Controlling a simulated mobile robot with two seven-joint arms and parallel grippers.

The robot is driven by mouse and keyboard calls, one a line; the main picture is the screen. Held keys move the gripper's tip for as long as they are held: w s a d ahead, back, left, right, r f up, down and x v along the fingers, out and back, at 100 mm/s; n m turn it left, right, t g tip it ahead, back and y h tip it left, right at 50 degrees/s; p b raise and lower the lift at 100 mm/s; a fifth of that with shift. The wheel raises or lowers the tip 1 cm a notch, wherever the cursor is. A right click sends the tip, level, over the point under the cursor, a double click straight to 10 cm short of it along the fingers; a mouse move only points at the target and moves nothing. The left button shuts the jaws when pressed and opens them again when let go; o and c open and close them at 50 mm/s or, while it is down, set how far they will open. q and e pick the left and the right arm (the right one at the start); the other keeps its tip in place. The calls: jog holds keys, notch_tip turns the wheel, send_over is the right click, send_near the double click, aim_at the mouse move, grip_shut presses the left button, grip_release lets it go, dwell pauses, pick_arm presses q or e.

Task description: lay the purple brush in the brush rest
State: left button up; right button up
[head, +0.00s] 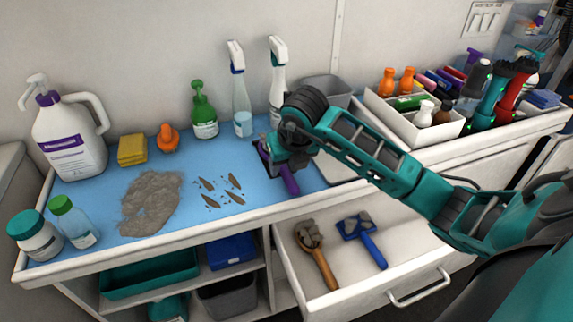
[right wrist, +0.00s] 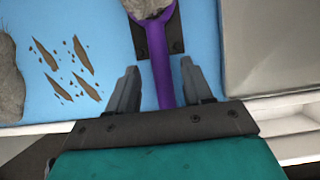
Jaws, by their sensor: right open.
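The purple brush shows in the right wrist view (right wrist: 156,62), its grey-filled head at the top edge and its handle running down between my fingers. In the head view its purple handle (head: 290,182) sticks out below my right gripper (head: 281,162). My right gripper (right wrist: 158,74) is open, with one finger on each side of the handle and gaps to both. A dark piece with small holes (right wrist: 178,42), which looks like the brush rest, lies under the brush's neck on the blue mat. The gripper hides most of this in the head view. My left gripper is out of view.
The blue mat (head: 105,205) also bears a grey fur clump (head: 150,203), brown debris (head: 220,190) and several bottles along the back. An open drawer (head: 340,235) below holds a brown-handled brush (head: 318,255) and a blue one (head: 365,240). A white organiser (head: 405,125) stands right.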

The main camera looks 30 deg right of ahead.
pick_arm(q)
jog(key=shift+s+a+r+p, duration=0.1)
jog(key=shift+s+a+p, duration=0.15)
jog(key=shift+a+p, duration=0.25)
pick_arm(e)
jog(key=v, duration=1)
jog(key=shift+r, duration=0.25)
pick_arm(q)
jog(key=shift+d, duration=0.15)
pick_arm(e)
jog(key=shift+s, duration=0.1)
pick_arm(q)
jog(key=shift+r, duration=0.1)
